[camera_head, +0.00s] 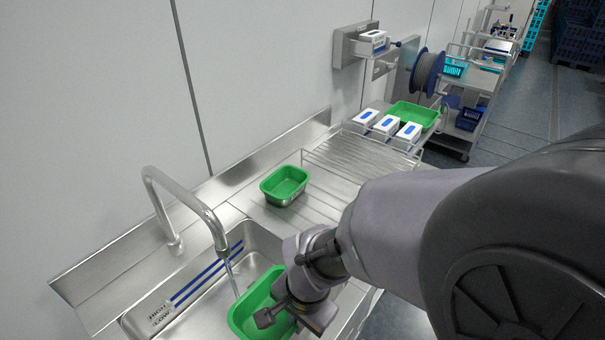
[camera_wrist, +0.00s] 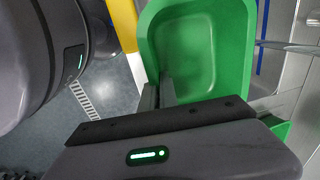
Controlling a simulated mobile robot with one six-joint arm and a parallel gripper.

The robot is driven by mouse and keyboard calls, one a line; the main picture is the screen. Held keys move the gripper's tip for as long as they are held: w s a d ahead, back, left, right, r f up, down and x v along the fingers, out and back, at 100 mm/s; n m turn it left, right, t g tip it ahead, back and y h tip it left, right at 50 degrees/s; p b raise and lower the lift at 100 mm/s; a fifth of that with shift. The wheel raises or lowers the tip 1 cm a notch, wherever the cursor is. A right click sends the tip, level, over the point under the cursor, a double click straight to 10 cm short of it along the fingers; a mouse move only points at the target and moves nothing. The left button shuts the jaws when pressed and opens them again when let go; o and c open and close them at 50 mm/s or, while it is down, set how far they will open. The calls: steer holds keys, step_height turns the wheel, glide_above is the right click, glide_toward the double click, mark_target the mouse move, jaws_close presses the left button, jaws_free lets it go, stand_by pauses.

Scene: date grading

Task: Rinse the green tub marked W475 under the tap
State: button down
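A green tub (camera_head: 250,307) is over the sink, under the tap (camera_head: 190,205), partly hidden by my wrist. A thin stream of water (camera_head: 232,277) falls from the spout at the tub's left edge; I cannot tell whether it lands inside. In the wrist view the tub (camera_wrist: 205,45) looks empty, and my gripper (camera_wrist: 158,92) has its two fingers close together at the tub's near wall, gripping it. No W475 mark is readable. A second green tub (camera_head: 285,180) stands upright on the drainboard, apart from my gripper.
The steel sink (camera_head: 205,300) has blue lines and HIGH/LOW marks on its wall. A wire rack (camera_head: 360,160) lies beyond the second tub, with white boxes (camera_head: 387,125) and a green tray (camera_head: 413,113) behind it. The wall runs along the left.

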mark_target(258, 287)
steer(key=w+a, duration=0.4)
steer(key=a, duration=0.1)
steer(key=w+a+p, duration=0.1)
steer(key=w+a, duration=0.2)
steer(key=shift+a, duration=0.25)
steer(key=shift+d, duration=0.1)
steer(key=shift+w+d, duration=0.35)
steer(key=shift+w, duration=0.1)
steer(key=shift+s+a, duration=0.1)
stand_by(0.5)
steer(key=shift+s+a, duration=0.35)
steer(key=shift+s, duration=0.05)
steer(key=shift+w+d, duration=0.1)
stand_by(0.5)
